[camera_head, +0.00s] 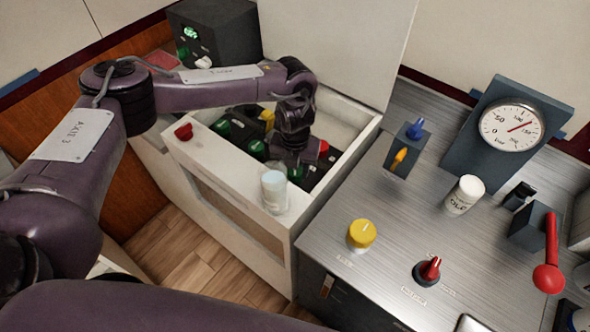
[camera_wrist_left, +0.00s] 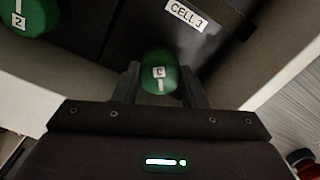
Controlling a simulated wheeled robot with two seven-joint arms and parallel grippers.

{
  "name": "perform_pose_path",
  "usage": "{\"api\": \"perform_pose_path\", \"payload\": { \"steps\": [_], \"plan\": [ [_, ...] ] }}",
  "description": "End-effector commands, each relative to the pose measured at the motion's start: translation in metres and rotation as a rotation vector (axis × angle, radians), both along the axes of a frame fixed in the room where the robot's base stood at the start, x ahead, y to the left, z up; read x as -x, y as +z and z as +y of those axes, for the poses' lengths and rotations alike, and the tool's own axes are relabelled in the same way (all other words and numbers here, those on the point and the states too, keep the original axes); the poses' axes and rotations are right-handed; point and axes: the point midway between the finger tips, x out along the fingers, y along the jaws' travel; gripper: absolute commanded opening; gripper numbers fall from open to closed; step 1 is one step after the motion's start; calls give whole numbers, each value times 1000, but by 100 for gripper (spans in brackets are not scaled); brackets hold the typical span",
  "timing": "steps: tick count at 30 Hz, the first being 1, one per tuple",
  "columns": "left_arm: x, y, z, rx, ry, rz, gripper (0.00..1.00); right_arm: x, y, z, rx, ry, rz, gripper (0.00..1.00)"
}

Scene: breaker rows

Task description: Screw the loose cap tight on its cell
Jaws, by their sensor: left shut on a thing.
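My left gripper (camera_head: 288,158) reaches down into the open white box (camera_head: 215,167). In the left wrist view its two fingers stand on either side of a green cap (camera_wrist_left: 159,73) with a pale label, and it is shut on this cap. Another green cap (camera_wrist_left: 28,14) marked 2 shows at the top left. In the head view, green caps (camera_head: 256,147) and a red cap (camera_head: 323,147) show around the gripper. My right gripper is not in view.
A pale jar (camera_head: 274,190) stands on the box's near rim, close to the gripper. A red knob (camera_head: 184,132) is on the left rim. The metal bench on the right carries a gauge (camera_head: 512,127), a white can (camera_head: 464,194), a yellow knob (camera_head: 361,235) and a red-handled lever (camera_head: 549,265).

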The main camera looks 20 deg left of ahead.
Motion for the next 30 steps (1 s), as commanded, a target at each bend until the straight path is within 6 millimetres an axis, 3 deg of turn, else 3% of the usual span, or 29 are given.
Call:
{"api": "perform_pose_path", "payload": {
  "steps": [5, 6, 11, 22, 30],
  "plan": [
    [0, 0, 0, 0, -6, 1, 18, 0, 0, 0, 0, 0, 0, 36],
    [0, 0, 0, 0, -6, 0, 42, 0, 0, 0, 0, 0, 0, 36],
    [0, 0, 0, 0, -5, 1, 63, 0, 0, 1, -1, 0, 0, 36],
    [0, 6, 0, 1, -4, 0, 63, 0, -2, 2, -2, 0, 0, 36],
    [-1, 50, 0, 1, -5, -3, 63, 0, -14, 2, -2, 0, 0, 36]
  ]
}}
